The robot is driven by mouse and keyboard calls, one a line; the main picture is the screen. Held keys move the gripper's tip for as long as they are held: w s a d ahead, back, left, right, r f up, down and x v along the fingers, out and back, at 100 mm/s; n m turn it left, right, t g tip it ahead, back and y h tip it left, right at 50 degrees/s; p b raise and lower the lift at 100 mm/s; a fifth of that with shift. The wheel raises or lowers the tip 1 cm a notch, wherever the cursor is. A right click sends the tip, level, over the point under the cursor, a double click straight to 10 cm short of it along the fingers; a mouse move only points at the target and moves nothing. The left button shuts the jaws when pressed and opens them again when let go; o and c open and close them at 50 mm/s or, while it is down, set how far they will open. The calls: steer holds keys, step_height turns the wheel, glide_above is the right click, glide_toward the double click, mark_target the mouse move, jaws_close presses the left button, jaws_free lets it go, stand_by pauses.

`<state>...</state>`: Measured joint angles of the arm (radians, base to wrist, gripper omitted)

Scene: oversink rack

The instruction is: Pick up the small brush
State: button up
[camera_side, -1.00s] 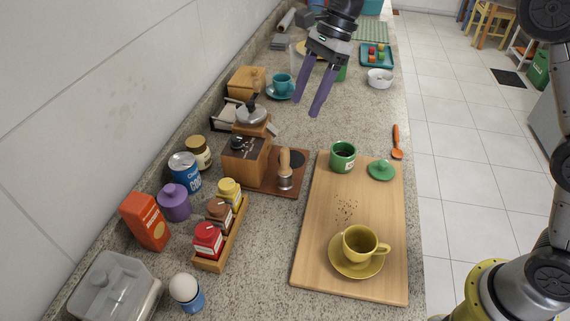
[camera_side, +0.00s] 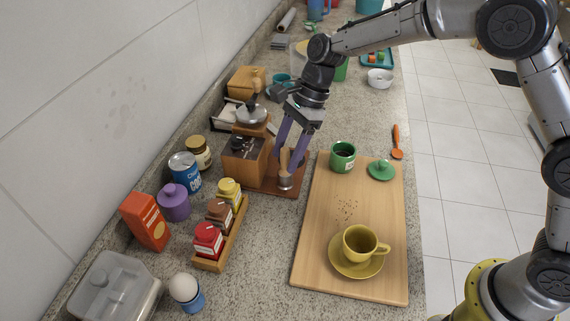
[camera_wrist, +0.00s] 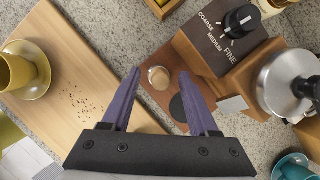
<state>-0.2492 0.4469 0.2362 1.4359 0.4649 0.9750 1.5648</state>
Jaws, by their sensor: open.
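The small brush (camera_side: 285,181) stands upright on the brown board of the coffee grinder, its pale wooden handle pointing up. In the wrist view the brush (camera_wrist: 158,77) shows end-on as a round wooden top between and just beyond my fingertips. My gripper (camera_side: 289,157) is open, its two purple fingers pointing down on either side of the brush handle in the side view. In the wrist view my gripper (camera_wrist: 160,75) has a clear gap between its fingers. I cannot tell whether either finger touches the handle.
The wooden grinder (camera_side: 244,156) stands close to the left of the brush. A cutting board (camera_side: 328,237) lies to the right, with a green mug (camera_side: 343,157), a green lid (camera_side: 381,170), a yellow cup (camera_side: 362,243) and scattered coffee grounds. A spice rack (camera_side: 222,238) stands in front.

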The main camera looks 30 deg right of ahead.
steer(key=shift+a+f, duration=0.25)
steer(key=shift+f, duration=0.35)
jaws_close()
steer(key=shift+r, duration=0.15)
